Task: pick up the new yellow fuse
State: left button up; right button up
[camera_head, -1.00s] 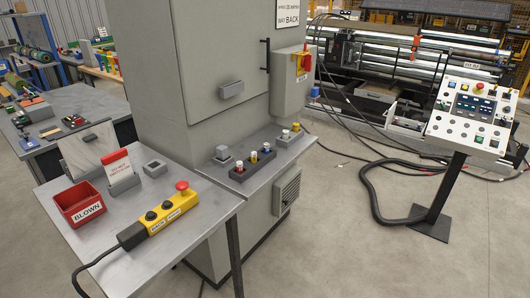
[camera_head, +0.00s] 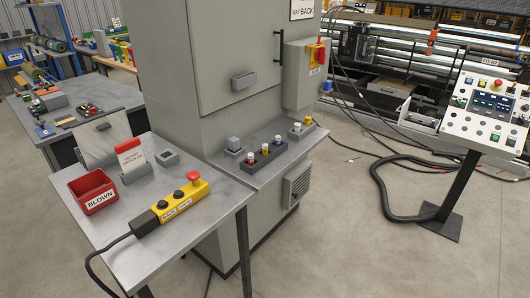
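A dark fuse block (camera_head: 264,160) with several small coloured fuses stands on the grey ledge in front of the cabinet. I cannot tell which yellow fuse is the new one. Neither of my grippers is in view.
The tall grey cabinet (camera_head: 195,70) stands behind. A control pedestal (camera_head: 485,115) and floor cables are at right.

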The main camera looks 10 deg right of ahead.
aim_at(264, 147)
jog(key=i+l, duration=0.15)
jog(key=l, duration=0.2)
jog(key=i+l, duration=0.1)
jog(key=l, duration=0.2)
jog(key=i+l, duration=0.15)
jog(key=l, duration=0.2)
jog(key=i+l, duration=0.15)
jog(key=l, duration=0.15)
jog(key=i+l, duration=0.15)
jog(key=l, duration=0.2)
